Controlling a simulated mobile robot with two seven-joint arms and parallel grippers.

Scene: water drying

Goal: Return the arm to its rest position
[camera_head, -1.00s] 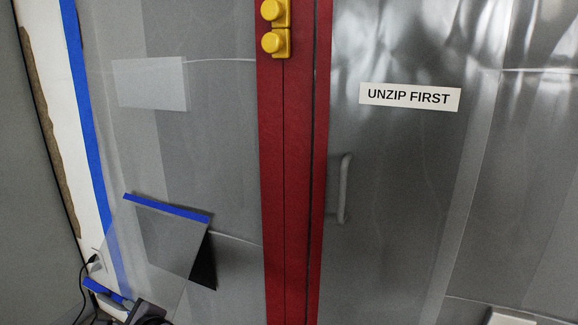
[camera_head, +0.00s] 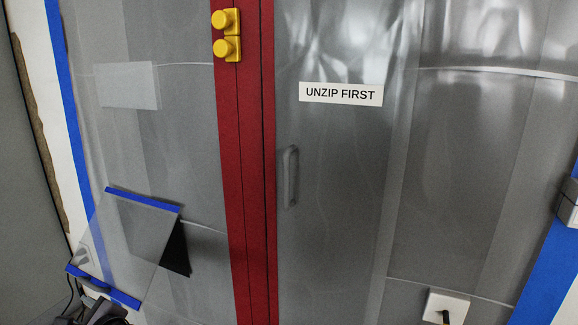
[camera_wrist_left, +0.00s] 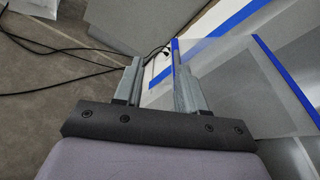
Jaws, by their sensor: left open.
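My left gripper (camera_head: 92,290) shows only in part at the bottom left of the head view, in front of the plastic sheeting and near a clear flap with blue tape edges (camera_head: 130,230). In the left wrist view its two grey fingers (camera_wrist_left: 154,72) stand apart with nothing between them. Blue tape and a clear flap (camera_wrist_left: 228,80) lie beyond and to the right of the fingers. My right gripper is not in view.
A plastic sheet wall (camera_head: 345,190) fills the head view, with a red zipper strip (camera_head: 246,170), yellow blocks (camera_head: 227,35), an "UNZIP FIRST" sign (camera_head: 341,93) and a handle (camera_head: 291,177). Black cables (camera_wrist_left: 60,50) run across the grey floor (camera_wrist_left: 40,110).

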